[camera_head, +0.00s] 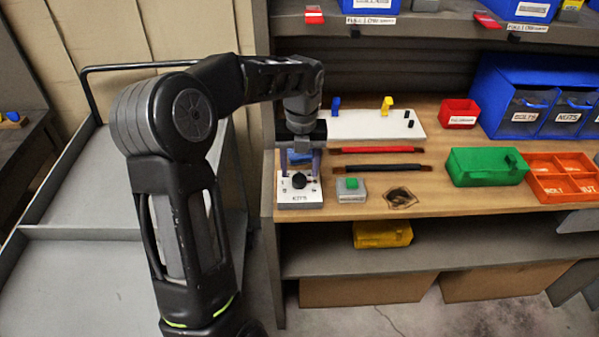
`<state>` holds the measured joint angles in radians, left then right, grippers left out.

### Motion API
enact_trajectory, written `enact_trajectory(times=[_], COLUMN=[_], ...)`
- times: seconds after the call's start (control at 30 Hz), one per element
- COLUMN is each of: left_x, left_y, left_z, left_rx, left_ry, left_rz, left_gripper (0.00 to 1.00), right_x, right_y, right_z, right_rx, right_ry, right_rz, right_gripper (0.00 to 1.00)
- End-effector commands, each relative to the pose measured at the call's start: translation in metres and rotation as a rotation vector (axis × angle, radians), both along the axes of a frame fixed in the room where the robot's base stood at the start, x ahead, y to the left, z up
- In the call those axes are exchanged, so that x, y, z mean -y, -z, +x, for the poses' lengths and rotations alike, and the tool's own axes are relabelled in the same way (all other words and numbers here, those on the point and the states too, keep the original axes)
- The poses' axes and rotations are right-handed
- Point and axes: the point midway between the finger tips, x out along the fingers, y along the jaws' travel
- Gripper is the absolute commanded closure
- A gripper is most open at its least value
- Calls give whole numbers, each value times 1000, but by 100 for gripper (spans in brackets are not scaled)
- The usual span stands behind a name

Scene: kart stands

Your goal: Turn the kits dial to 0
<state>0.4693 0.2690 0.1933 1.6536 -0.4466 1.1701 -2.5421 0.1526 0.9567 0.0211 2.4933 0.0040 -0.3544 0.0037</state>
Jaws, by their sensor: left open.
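The kits dial is a black knob (299,180) on a white box (300,199) labelled KITS, at the left front corner of the wooden bench. My left gripper (300,172) points down over this box. Its two fingers are apart, one on each side of the knob, and the knob shows between their tips. I cannot tell whether the fingers touch it. The dial's pointer and the small marks around it are too small to read. My right gripper is not in view.
A small grey box with a green button (351,184) stands just right of the dial box. Red and black bars (377,150), a white board (365,125), a green case (486,166) and an orange tray (560,178) lie on the bench (435,200). A grey cart (110,180) stands left.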

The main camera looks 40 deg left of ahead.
Motion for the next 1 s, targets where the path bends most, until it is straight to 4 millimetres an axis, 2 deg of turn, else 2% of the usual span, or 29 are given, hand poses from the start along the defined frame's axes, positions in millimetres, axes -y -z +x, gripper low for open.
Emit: enact_trajectory(times=[0.1,0.2,0.5,1.0], left_x=[0,-1,-1,-1], left_y=[16,23,26,26], left_z=[-1,-1,0,0], left_rx=[-2,-1,1,1], left_ry=[-1,0,-1,-1], left_rz=[-1,0,1,1], left_gripper=[44,44,44,85], right_x=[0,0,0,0], right_y=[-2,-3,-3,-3], right_z=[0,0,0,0], right_rx=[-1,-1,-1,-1], right_ry=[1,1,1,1], right_rz=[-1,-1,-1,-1], right_gripper=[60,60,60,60])
